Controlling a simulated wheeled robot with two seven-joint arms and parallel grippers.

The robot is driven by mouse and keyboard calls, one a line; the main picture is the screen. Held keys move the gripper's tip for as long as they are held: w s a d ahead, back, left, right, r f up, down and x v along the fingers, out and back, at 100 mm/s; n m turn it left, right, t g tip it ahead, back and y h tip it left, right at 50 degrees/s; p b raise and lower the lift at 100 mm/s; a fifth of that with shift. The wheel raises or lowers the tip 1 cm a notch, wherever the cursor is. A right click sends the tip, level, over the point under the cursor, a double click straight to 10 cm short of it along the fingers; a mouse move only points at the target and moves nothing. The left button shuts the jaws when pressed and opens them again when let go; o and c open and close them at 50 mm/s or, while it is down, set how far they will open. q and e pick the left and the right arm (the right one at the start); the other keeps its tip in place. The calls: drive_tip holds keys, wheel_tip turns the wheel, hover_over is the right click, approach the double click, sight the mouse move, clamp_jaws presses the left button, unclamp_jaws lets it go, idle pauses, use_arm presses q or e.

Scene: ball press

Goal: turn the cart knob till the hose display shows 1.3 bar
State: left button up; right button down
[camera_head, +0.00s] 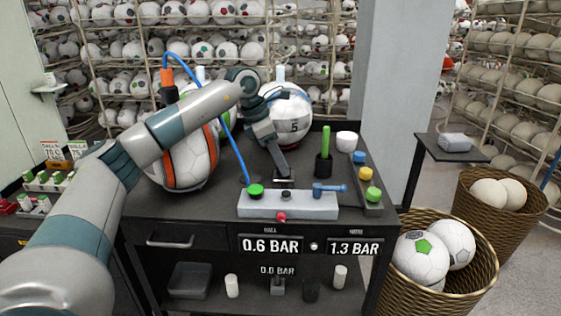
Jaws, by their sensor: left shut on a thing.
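My left gripper (284,177) reaches down onto the cart top, just behind the grey block with the green button. It is shut on what appears to be the cart knob, which its fingers mostly hide. The display on the right of the cart front (354,247), whose small label seems to read hose, shows 1.3 BAR. The ball display (270,245) on the left shows 0.6 BAR. A smaller readout (277,270) below shows 0.0 BAR. My right gripper is not in view.
The grey block (300,206) carries a green button (256,190) and a blue lever (330,189). An orange-white ball (180,160) and another ball (287,108) stand on the cart. A blue hose (228,135) arches over. A basket of balls (437,262) stands at right.

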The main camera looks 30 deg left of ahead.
use_arm(q)
drive_tip(key=shift+r, duration=0.1)
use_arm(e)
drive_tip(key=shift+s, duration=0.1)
use_arm(q)
drive_tip(key=o, duration=1.1)
drive_tip(key=shift+c, duration=0.2)
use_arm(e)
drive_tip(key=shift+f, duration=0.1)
use_arm(q)
drive_tip(key=shift+s+a+r, duration=0.15)
drive_tip(key=shift+a+r, duration=0.05)
drive_tip(key=shift+r, duration=0.25)
drive_tip(key=b+v, duration=0.2)
drive_tip(key=v, duration=1.4)
drive_tip(key=shift+r, duration=0.15)
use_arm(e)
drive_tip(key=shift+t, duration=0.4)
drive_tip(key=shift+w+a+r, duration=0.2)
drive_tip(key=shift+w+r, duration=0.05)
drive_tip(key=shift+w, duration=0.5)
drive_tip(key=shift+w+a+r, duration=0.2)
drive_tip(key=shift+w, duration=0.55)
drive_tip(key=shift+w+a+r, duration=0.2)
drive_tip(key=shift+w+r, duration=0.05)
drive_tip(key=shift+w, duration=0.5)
use_arm(q)
drive_tip(key=shift+s, duration=0.1)
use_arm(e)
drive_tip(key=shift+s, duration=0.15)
